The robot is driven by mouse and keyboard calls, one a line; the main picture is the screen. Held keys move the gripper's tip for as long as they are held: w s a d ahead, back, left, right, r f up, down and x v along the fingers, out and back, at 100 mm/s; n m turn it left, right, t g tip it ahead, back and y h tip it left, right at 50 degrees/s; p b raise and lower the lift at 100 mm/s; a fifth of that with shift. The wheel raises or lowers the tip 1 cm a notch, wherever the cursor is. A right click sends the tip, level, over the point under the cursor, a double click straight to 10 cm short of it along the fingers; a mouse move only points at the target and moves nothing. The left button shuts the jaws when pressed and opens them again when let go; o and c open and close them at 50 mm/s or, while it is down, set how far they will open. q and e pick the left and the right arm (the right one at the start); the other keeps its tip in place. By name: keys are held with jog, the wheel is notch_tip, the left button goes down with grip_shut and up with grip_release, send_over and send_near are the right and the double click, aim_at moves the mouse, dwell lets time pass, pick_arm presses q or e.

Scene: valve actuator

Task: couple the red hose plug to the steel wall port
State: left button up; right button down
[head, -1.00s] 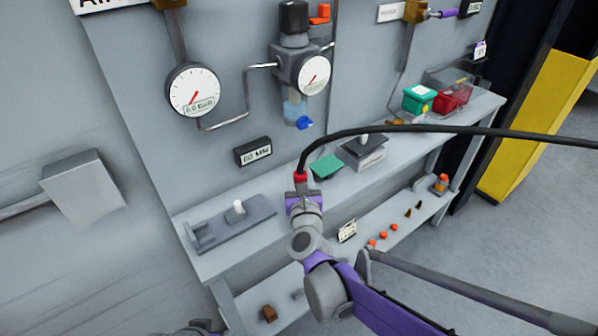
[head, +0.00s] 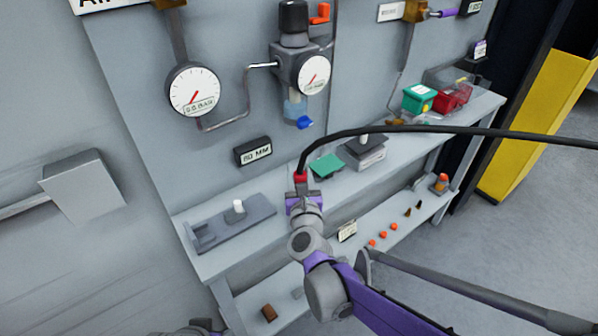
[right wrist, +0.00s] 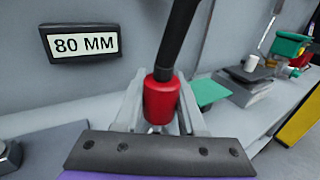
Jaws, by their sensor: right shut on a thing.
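The red hose plug (head: 300,178) is on the end of a black hose (head: 430,129). My right gripper (head: 301,190) is shut on the plug and holds it upright in front of the bench. In the right wrist view the red plug (right wrist: 162,98) sits between the two grey fingers, with the hose rising from its top. I cannot pick out the steel wall port with certainty. A brass block (head: 414,11) with a short metal fitting and a purple piece is on the wall at the upper right.
An "80 MM" label block (head: 253,151) is on the wall left of the plug. Gauges (head: 194,90) and a regulator (head: 293,62) hang above. The bench (head: 290,207) carries a grey fixture (head: 232,222), a green pad (head: 326,167) and small bins (head: 419,98).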

aim_at(299, 181)
jog(key=shift+f+b, duration=1)
jog(key=shift+f, duration=0.55)
jog(key=shift+c, duration=2.1)
grip_release()
jog(key=shift+s, duration=0.15)
jog(key=s+d, duration=0.1)
jog(key=s, duration=0.9)
jog(key=shift+s, duration=0.25)
jog(key=shift+d, duration=0.1)
